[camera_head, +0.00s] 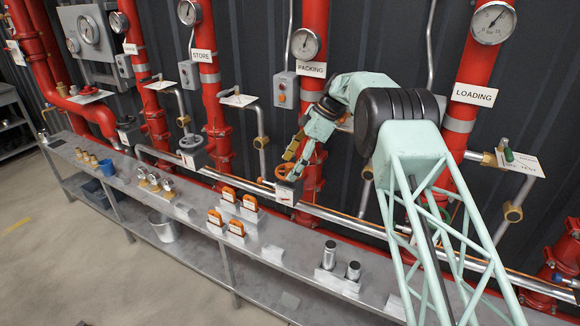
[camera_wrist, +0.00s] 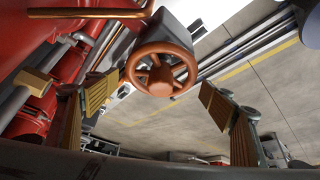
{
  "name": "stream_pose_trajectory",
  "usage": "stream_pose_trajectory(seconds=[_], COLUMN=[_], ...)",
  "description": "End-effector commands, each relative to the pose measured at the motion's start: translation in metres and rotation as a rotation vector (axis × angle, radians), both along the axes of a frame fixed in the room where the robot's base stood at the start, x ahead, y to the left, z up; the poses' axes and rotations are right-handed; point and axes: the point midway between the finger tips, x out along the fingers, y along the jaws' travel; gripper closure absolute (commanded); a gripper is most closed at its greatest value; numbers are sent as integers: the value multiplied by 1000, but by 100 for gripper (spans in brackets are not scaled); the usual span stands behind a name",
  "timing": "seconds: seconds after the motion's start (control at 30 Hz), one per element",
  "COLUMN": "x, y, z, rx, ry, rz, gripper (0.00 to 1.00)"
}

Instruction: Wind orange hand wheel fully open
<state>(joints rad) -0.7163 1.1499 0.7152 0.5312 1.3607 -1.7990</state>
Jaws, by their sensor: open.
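The orange hand wheel (camera_wrist: 161,68) shows whole in the wrist view, with its spokes and hub, mounted on a grey valve body (camera_wrist: 186,22). In the head view the hand wheel (camera_head: 287,171) sits by the red PACKING pipe, partly hidden. My gripper (camera_wrist: 160,100) is open, with one ribbed yellow pad on each side of the wheel in the picture. Neither pad visibly touches the rim. In the head view my gripper (camera_head: 292,160) is close to the wheel. The exact gap in depth cannot be told.
Red pipes with gauges line the dark wall; the PACKING pipe (camera_head: 312,95) stands behind the wheel. A copper-coloured bar (camera_wrist: 85,13) lies near the wheel. Open floor lies at left.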

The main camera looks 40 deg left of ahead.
Motion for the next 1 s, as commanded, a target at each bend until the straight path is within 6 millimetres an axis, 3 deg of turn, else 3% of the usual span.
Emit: stream_pose_trajectory(seconds=[0.37,1.0], x=[-1,-1], y=[0,0], z=[-2,-3], rx=[0,-1], ry=[0,0], rz=[-47,-286], gripper=[25,25])
